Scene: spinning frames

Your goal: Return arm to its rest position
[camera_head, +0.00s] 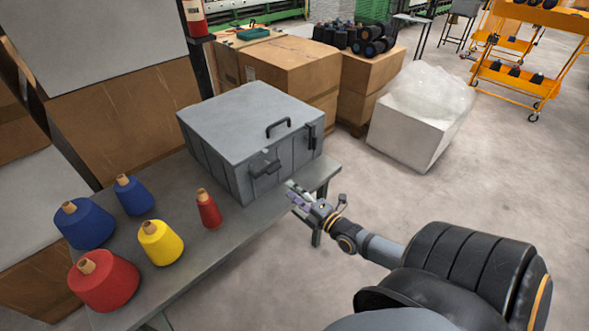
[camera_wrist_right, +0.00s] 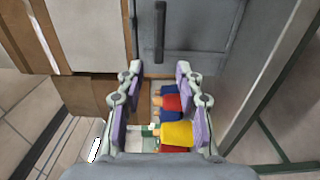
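My right gripper (camera_head: 300,198) is beside the front right corner of the table, near the grey lidded box (camera_head: 255,140). In the right wrist view its two purple-padded fingers (camera_wrist_right: 158,72) stand apart with nothing gripped. The box is closed, with a dark handle on its lid and a latch on its front. My left gripper and left arm are not in the head view.
The grey table (camera_head: 190,240) bears blue spools (camera_head: 85,224), a yellow spool (camera_head: 160,243) and red spools (camera_head: 104,281). Cardboard boxes (camera_head: 290,72) and a white bag-topped box (camera_head: 418,120) stand behind. An orange cart (camera_head: 520,75) is far right. Floor between is clear.

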